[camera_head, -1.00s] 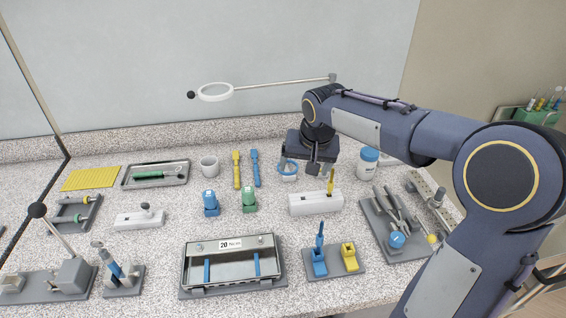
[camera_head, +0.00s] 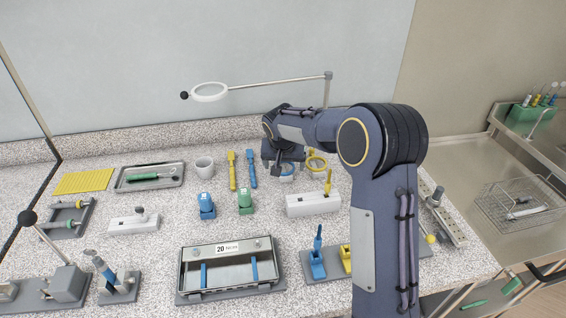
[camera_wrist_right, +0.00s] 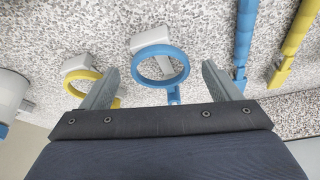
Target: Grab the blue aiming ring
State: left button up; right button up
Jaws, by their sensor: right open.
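The blue aiming ring (camera_wrist_right: 184,66) shows in the right wrist view, attached to a pale block, with a short blue tab on its near side. In the head view the ring (camera_head: 286,168) is partly hidden by my right gripper (camera_head: 286,161), which is low over it. In the wrist view my right gripper (camera_wrist_right: 162,82) is open, one finger on each side of the ring with gaps, and nothing is held. I cannot tell the exact height between fingers and ring. My left gripper is not in view.
A yellow ring (camera_head: 317,162) stands close to the right of the blue one; in the wrist view it (camera_wrist_right: 83,74) is by the left finger. Yellow (camera_head: 232,170) and blue (camera_head: 251,168) tools lie left. A white block (camera_head: 313,204) stands in front. A magnifier arm (camera_head: 270,84) extends behind.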

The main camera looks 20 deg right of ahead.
jog(key=c, duration=1)
